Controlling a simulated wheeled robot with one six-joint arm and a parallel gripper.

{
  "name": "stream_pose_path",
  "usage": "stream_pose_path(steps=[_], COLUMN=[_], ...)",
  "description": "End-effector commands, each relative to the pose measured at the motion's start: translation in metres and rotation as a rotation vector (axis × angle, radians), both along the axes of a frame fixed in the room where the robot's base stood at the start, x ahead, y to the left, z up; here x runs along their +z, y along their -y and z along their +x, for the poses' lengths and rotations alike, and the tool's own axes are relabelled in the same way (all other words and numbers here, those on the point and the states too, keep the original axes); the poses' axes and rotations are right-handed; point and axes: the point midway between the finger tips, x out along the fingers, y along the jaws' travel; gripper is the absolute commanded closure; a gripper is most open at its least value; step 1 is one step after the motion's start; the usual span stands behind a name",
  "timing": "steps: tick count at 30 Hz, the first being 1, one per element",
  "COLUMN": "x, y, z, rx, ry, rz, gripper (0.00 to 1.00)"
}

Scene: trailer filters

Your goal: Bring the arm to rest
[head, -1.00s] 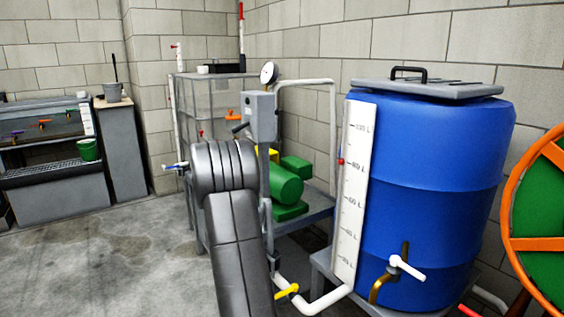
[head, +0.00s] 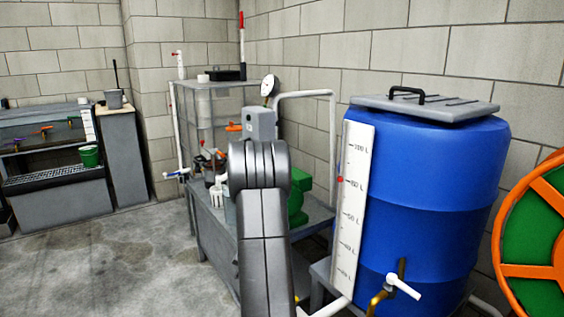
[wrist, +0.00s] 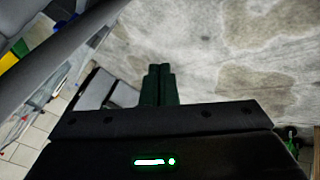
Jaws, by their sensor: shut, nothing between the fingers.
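My arm (head: 263,225) rises through the lower middle of the head view, its rounded grey joint in front of the pump bench. My gripper (wrist: 159,72) shows in the wrist view with its two dark fingers together and nothing between them. It points over bare, stained concrete floor and touches nothing that I can see there. In the head view I cannot make out the gripper; the arm may hide it.
A blue barrel (head: 424,200) with a grey lid and a level scale (head: 352,200) stands right of the arm. An orange and green reel (head: 530,235) is at the right edge. A metal bench (head: 212,225) is close behind the arm. Open floor (head: 110,255) lies to the left.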

Motion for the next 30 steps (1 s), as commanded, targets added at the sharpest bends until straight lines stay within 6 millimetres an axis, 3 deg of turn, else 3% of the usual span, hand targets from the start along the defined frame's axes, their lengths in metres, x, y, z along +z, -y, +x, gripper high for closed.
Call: stream_pose_path(steps=[17, 24, 30], x=[-0.001, 0.001, 0.000], y=[0.019, 0.027, 0.030], z=[-0.031, -0.060, -0.068], rx=[0.320, 0.326, 0.325], ry=[0.000, -0.002, -0.002], rz=[0.000, 0.001, 0.000], gripper=[1.00, 1.00, 1.00])
